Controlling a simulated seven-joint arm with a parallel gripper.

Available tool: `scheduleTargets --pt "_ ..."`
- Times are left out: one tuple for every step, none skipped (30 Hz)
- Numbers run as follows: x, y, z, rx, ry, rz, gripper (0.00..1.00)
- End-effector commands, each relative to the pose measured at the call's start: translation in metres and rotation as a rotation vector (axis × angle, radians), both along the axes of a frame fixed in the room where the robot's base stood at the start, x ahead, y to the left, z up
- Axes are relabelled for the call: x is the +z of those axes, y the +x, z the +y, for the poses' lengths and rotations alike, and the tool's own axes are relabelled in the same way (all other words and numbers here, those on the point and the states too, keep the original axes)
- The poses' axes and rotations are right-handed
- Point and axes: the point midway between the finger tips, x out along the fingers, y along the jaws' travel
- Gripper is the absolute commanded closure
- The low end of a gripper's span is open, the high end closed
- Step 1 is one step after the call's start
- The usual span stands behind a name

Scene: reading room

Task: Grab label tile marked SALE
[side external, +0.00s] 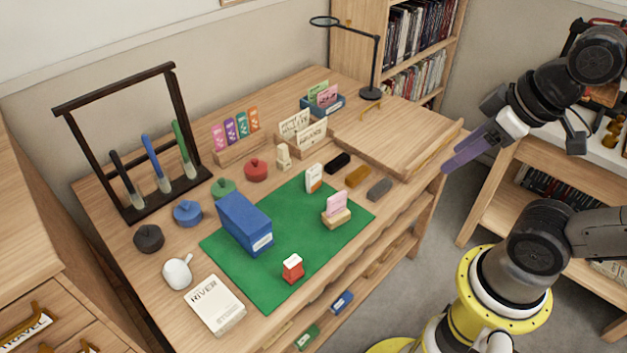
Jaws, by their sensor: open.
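No tile can be read as SALE at this size. A small red block with a white face (292,267) stands near the front of the green mat (290,225). A white and orange block (314,178) stands at the mat's back edge. A pink card (337,203) stands in a small wooden holder (336,218) on the mat's right side. Several lettered cream cards (296,124) stand in a rack behind the mat. My gripper (447,166), with purple fingers, is open and empty, off the desk's right edge and far from these pieces.
A blue box (244,222) stands on the mat's left. Black, brown and grey blocks (379,188) lie right of the mat. A mug (178,271) and book (214,303) are at front left. A raised wooden board (395,135) and lamp (371,92) occupy the back right.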

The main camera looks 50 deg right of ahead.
Motion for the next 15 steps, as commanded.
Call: scheduleTargets --pt "0.005 0.002 -0.001 0.053 -0.032 -0.007 0.45" --pt "0.010 0.004 -0.001 0.091 -0.055 -0.017 0.45" --pt "0.018 0.008 -0.002 0.144 -0.089 -0.029 0.45" --pt "0.024 0.012 -0.003 0.187 -0.117 -0.034 0.45" --pt "0.031 0.017 -0.004 0.229 -0.145 -0.036 0.45" --pt "0.038 0.025 -0.005 0.287 -0.183 -0.034 0.45" --pt "0.044 0.032 -0.005 0.333 -0.212 -0.029 0.45" --pt "0.049 0.039 -0.006 0.378 -0.240 -0.023 0.45" --pt "0.056 0.051 -0.007 0.442 -0.277 -0.013 0.45" --pt "0.061 0.060 -0.007 0.490 -0.305 -0.004 0.45" --pt "0.065 0.070 -0.008 0.538 -0.332 0.007 0.45" --pt "0.070 0.083 -0.009 0.600 -0.366 0.022 0.45" --pt "0.072 0.093 -0.009 0.645 -0.389 0.036 0.45" --pt "0.074 0.104 -0.009 0.691 -0.411 0.049 0.45" --pt "0.076 0.119 -0.010 0.753 -0.440 0.068 0.45"
